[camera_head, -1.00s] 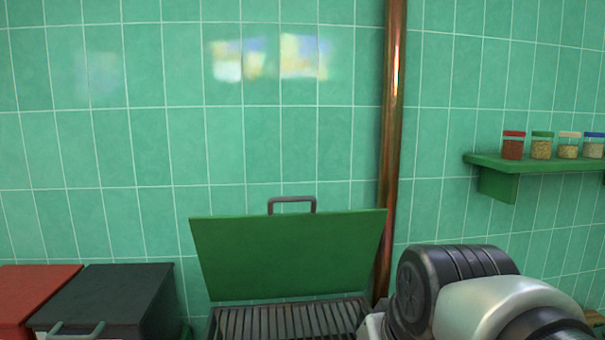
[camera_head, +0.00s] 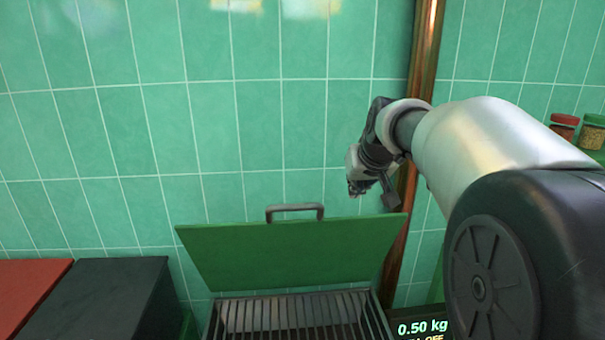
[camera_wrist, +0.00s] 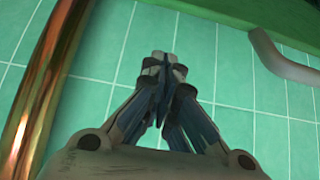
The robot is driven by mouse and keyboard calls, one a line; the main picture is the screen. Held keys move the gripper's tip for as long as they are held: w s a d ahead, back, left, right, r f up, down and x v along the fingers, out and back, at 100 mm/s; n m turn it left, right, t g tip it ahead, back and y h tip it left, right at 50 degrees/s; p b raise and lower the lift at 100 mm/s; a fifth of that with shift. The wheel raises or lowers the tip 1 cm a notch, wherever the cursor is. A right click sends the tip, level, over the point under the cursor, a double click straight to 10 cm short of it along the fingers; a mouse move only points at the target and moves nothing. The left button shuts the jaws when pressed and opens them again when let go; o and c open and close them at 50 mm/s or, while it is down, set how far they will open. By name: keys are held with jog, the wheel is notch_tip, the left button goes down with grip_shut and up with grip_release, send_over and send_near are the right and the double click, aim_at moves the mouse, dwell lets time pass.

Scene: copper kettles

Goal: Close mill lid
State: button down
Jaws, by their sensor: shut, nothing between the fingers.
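The green lid (camera_head: 290,252) stands raised and tilted back over a bin with a slatted inside (camera_head: 292,312) in the head view. A grey handle (camera_head: 295,209) sits on the lid's upper edge. My gripper (camera_head: 355,190) is up and to the right of the handle, apart from it, near the tiled wall and above the lid's right corner. In the wrist view my gripper (camera_wrist: 165,65) is shut and empty. The handle (camera_wrist: 288,62) and the green lid edge (camera_wrist: 240,14) show at the upper right there.
A copper pipe (camera_head: 423,65) runs up the wall close beside my gripper, and also shows in the wrist view (camera_wrist: 42,80). A dark-lidded bin (camera_head: 95,300) and a red-lidded one (camera_head: 28,290) stand left. A display (camera_head: 422,328) reads 0.50 kg. Jars (camera_head: 563,127) are at right.

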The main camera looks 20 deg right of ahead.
jog(key=f, duration=0.1)
jog(key=s+f, duration=0.1)
jog(key=f, duration=0.1)
jog(key=shift+s+a+f, duration=0.15)
jog(key=shift+s+f, duration=0.15)
jog(key=shift+s, duration=0.1)
jog(key=shift+w+f, duration=0.1)
jog(key=shift+w, duration=0.05)
